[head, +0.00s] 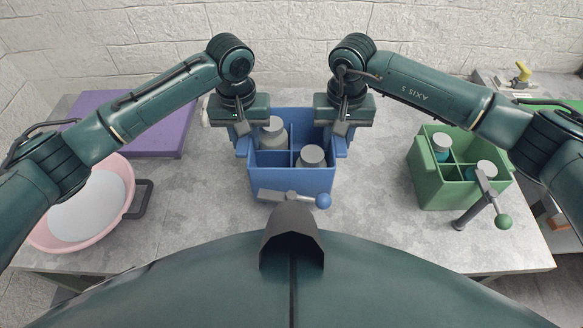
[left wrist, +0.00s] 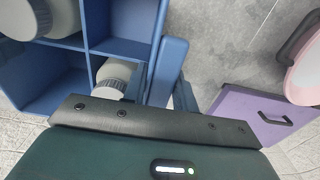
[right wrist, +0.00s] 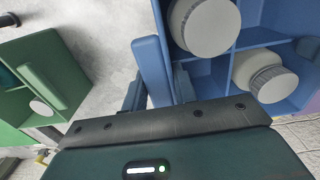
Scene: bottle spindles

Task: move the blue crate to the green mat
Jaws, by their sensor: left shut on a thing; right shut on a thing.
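The blue crate (head: 290,180) is upright at the middle of the table, divided into compartments. Two grey-capped bottles (head: 312,156) (head: 273,128) stand in separate compartments. My left gripper (head: 241,133) is shut on the crate's left side and my right gripper (head: 341,133) on its right side. The crate's walls also show in the left wrist view (left wrist: 122,48) and the right wrist view (right wrist: 149,72). I cannot tell whether its base touches the table. A flat green surface (head: 553,104), possibly the green mat, shows partly at the far right edge, behind my right arm.
A lever with a blue ball (head: 323,201) is in front of the blue crate. A green crate (head: 436,185) with bottles and a green-ball lever (head: 503,221) stand right. A purple slab (head: 170,142) and pink basin (head: 122,205) are left. Bare table lies between the crates.

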